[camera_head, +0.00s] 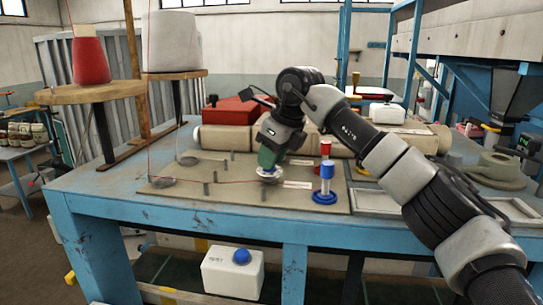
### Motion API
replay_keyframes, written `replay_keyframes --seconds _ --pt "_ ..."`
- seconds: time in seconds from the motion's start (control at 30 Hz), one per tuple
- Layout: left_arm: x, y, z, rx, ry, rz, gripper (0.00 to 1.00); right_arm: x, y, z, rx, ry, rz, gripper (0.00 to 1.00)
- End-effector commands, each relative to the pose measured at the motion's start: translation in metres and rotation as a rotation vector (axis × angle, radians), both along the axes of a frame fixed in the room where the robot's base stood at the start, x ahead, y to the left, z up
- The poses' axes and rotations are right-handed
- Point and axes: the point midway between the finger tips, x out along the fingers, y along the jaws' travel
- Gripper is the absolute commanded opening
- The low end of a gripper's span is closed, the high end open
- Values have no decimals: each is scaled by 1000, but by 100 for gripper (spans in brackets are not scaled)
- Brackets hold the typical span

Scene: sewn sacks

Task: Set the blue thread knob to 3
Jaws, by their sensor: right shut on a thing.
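A blue knob (326,171) stands upright on the board (235,199) on the blue table, with a wide blue ring at its base. A similar red knob (325,149) stands just behind it. My right gripper (268,171) points down to the left of the blue knob, apart from it. It is shut on a small pale round piece (268,175) low over the board; the fingers partly hide this piece. Any numbers on the blue knob are too small to read. My left gripper is not in view.
A red thread (225,183) runs low across the board among several short metal pins. A red cone (90,58) and a white cone (172,42) stand on wooden stands at left. A long beige roll (225,138) lies behind. A shallow frame (378,203) lies at right.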

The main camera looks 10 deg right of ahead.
Motion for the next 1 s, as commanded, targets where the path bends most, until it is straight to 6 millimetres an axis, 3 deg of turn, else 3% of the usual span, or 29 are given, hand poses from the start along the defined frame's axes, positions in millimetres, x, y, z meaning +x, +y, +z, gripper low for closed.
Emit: replay_keyframes --seconds 0.53,1.0 --pt "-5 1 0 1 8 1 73 1 -1 2 2 -3 65 2" --pt "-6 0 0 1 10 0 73 2 -1 3 2 -4 417 2"
